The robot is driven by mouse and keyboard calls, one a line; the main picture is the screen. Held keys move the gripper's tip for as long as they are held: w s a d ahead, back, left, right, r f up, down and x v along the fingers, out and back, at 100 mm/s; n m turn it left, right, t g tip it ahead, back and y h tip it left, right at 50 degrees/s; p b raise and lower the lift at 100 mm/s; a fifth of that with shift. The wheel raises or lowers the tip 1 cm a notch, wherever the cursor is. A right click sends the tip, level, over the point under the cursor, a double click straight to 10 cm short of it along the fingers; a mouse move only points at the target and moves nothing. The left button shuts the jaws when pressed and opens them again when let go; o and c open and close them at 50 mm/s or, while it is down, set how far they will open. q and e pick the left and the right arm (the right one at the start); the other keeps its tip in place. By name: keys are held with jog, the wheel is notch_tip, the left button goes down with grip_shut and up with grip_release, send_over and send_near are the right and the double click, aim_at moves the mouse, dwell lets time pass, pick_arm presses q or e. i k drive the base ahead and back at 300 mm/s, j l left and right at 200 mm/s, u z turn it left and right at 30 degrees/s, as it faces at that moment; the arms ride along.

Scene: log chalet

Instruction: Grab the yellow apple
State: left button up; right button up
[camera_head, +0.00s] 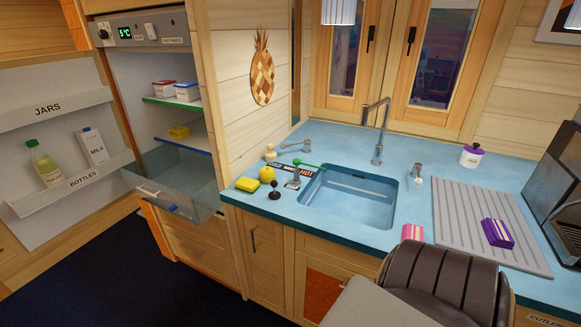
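The yellow apple (267,173) sits on the blue countertop (236,197), left of the sink. It is small and round. Neither of my grippers shows in the head view.
The sink (349,200) is right of the apple, with a green-ended brush or spoon (308,166) beside it. An open fridge (170,75) stands left, its clear drawer (172,182) pulled out. A dark ribbed shape fills the bottom right foreground, hiding part of the counter.

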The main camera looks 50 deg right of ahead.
aim_at(266, 173)
jog(key=z, duration=1.4)
